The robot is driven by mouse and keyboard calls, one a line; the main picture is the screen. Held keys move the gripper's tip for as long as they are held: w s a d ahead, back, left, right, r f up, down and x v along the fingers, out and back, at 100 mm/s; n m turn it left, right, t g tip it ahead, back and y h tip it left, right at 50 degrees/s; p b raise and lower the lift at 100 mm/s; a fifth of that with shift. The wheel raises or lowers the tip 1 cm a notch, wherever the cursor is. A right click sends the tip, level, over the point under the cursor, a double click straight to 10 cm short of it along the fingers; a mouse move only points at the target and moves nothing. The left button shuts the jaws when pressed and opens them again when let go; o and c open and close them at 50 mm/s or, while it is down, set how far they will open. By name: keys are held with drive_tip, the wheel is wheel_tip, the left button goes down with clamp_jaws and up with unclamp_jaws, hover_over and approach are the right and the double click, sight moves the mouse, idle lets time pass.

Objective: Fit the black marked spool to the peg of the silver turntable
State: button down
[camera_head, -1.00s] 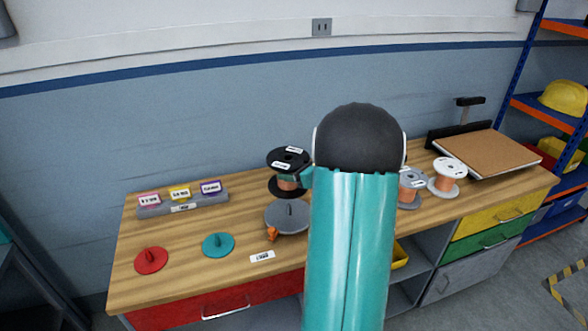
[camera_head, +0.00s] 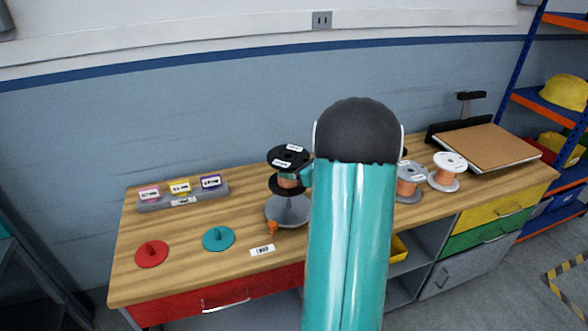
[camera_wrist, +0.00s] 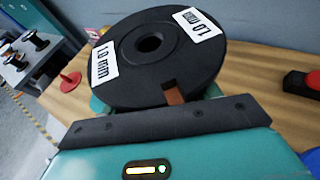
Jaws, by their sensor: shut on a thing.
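The black marked spool (camera_head: 290,156), with white labels on its top flange and copper wire below, is held up above the bench. The silver turntable (camera_head: 287,212) is a grey disc on the bench just below the spool. The spool overlaps its far part in the head view, and its peg is mostly hidden. An orange piece (camera_head: 271,228) sits at its front edge.
A teal turntable (camera_head: 218,239) and a red one (camera_head: 151,254) stand to the left. A grey block with coloured labels (camera_head: 182,195) is behind them. Grey (camera_head: 410,176) and white (camera_head: 449,170) spools stand at right. A label card (camera_head: 262,250) lies in front.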

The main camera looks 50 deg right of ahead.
sight(294, 187)
drive_tip(key=shift+f, duration=0.15)
drive_tip(key=shift+f, duration=1.2)
drive_tip(key=shift+f, duration=0.35)
idle(0.4)
drive_tip(key=shift+f, duration=0.6)
drive_tip(key=shift+f, duration=0.25)
drive_tip(key=shift+f, duration=0.4)
drive_tip(key=shift+f, duration=0.45)
drive_tip(key=shift+f, duration=0.35)
drive_tip(key=shift+f, duration=0.4)
